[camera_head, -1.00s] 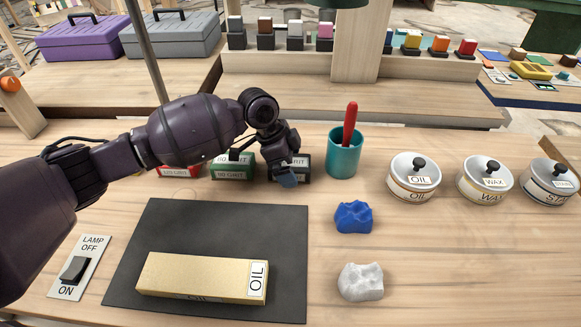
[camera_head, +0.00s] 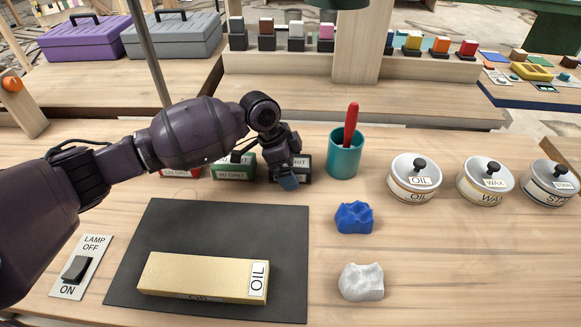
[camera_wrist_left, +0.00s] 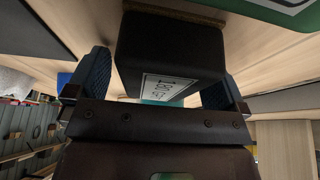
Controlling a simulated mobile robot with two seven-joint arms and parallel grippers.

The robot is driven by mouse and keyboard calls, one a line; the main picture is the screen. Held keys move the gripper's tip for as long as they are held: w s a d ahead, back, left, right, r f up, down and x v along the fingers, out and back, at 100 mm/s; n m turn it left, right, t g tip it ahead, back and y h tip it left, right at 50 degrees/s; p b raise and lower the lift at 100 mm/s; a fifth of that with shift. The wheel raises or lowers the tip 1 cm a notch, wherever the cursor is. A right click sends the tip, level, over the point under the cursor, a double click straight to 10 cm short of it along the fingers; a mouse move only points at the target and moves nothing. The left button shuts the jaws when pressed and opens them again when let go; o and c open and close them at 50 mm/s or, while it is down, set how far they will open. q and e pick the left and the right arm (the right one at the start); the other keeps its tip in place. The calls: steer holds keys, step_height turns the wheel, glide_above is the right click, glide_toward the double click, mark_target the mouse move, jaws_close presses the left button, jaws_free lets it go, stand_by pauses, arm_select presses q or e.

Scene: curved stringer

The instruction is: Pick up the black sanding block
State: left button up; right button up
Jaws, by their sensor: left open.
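The black sanding block (camera_head: 304,168) stands at the right end of a row of sanding blocks, mostly hidden behind my left gripper (camera_head: 289,176). In the left wrist view the black block (camera_wrist_left: 172,48) with its white label sits between the two blue fingertips of my open left gripper (camera_wrist_left: 160,82). A gap shows on each side of it, so the fingers look apart from it. The green block (camera_head: 233,167) stands just left of it and the red block (camera_head: 182,172) farther left. My right gripper is not in view.
A teal cup (camera_head: 345,156) with a red-handled tool stands close to the right of the black block. Blue (camera_head: 354,218) and white (camera_head: 361,282) lumps and lidded tins (camera_head: 413,178) are to the right.

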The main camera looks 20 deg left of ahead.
arm_select(q)
steer(key=c, duration=1.2)
steer(key=shift+o, duration=0.2)
steer(key=shift+r, duration=0.1)
steer(key=shift+r, duration=0.3)
step_height(320, 180, up, 8)
steer(key=shift+f+p, duration=0.25)
steer(key=shift+p, duration=0.5)
step_height(320, 180, up, 12)
steer(key=p, duration=0.2)
steer(key=shift+r, duration=0.15)
